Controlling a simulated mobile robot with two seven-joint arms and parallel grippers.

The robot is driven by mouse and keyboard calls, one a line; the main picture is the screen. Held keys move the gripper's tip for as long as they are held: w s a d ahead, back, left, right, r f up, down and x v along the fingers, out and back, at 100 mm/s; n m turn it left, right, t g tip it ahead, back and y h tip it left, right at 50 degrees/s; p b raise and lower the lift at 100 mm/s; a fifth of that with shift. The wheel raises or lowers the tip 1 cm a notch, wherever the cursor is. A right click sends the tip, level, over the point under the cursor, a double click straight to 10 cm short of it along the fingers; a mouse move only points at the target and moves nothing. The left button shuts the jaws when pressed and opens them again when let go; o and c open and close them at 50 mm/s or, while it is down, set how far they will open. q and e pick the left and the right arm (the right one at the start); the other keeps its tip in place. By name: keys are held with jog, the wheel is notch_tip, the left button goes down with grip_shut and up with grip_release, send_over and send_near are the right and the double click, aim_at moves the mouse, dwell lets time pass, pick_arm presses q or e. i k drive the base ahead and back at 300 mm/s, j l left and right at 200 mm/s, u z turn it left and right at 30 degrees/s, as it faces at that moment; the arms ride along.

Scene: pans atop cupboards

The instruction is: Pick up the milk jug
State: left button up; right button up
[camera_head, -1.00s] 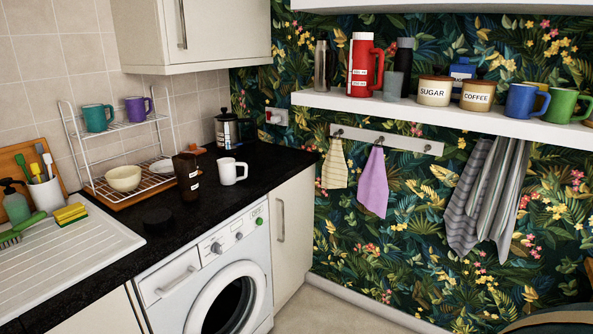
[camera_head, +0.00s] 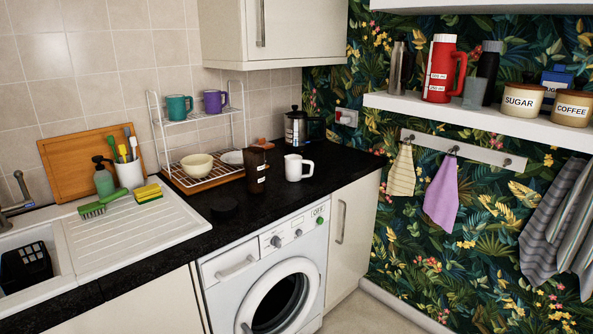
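A small white jug (camera_head: 298,168) with a handle on its right side stands upright on the black worktop, above the washing machine. It looks like the milk jug, but no label on it is readable. A dark brown tumbler (camera_head: 255,170) with white labels stands just to its left, with a narrow gap. Neither of my grippers shows in the head view.
The worktop right of the jug is clear. A wall shelf (camera_head: 480,118) hangs at right.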

aim_at(294, 162)
jog(key=i+l, duration=0.5)
jog(key=i+l+u, duration=0.25)
jog(key=u, duration=0.15)
jog(key=i+l+u, duration=0.15)
jog(key=l+u, duration=0.25)
jog(key=l, duration=0.1)
